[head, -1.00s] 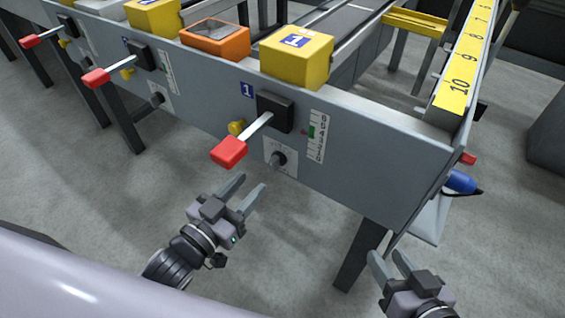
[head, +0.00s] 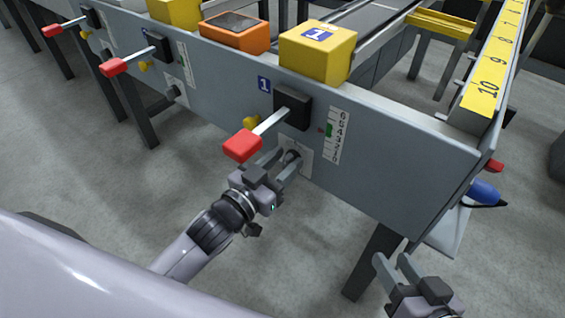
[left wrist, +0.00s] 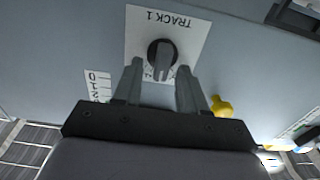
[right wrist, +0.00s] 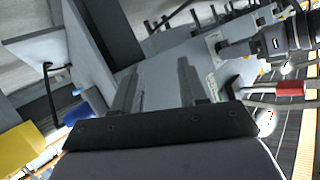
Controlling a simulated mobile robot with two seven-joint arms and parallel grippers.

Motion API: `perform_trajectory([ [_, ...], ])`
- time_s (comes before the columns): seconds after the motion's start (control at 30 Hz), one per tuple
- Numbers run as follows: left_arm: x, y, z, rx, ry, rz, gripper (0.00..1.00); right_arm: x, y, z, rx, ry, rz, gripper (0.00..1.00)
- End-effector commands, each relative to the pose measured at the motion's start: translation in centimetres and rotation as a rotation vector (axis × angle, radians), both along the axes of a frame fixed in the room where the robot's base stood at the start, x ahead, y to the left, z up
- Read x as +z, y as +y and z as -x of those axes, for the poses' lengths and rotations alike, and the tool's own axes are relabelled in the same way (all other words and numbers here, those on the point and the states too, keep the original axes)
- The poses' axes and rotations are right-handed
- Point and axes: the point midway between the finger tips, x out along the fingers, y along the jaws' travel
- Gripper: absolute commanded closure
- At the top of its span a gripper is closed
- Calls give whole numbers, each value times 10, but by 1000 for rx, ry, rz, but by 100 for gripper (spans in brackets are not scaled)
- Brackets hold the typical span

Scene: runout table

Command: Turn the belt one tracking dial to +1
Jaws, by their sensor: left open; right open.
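The belt one tracking dial is a dark round knob (left wrist: 161,56) on a white plate marked TRACK 1 (left wrist: 190,34), upside down in the left wrist view. In the head view the dial (head: 292,157) is partly hidden by my left gripper. My left gripper (head: 285,163) is open, its fingers pointing at the dial. In the left wrist view its fingertips (left wrist: 158,75) are just short of the knob, one toward each side; I cannot tell whether they touch it. My right gripper (head: 393,265) is open and empty, low beside the table's leg.
A lever with a red handle (head: 242,146) sticks out just above my left gripper, with a yellow knob (head: 251,121) behind it. A numbered scale (head: 337,137) is right of the dial. A blue tool (head: 485,192) hangs at the table's right end.

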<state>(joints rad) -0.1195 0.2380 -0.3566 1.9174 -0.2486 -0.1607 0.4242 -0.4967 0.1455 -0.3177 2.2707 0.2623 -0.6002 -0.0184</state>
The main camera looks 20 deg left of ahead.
Motion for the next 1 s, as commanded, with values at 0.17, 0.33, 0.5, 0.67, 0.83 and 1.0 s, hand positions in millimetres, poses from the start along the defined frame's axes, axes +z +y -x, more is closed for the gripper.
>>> perform_trajectory([
  [0.17,0,0,0,0,0,0,58,0,0,0,1,0,-1,57],
  [0.33,0,0,0,0,0,1,100,1,0,0,1,-1,-1,57],
  [0.5,0,0,0,0,-1,-5,100,2,0,0,0,-3,1,57],
  [0.67,4,-1,1,1,-31,-93,100,10,-7,3,-15,-6,50,57],
  [0.83,3,-3,1,1,-84,-244,100,11,-20,8,-34,-5,130,57],
  [1.0,0,-4,2,0,-117,-325,100,10,-26,9,-42,-8,166,57],
])
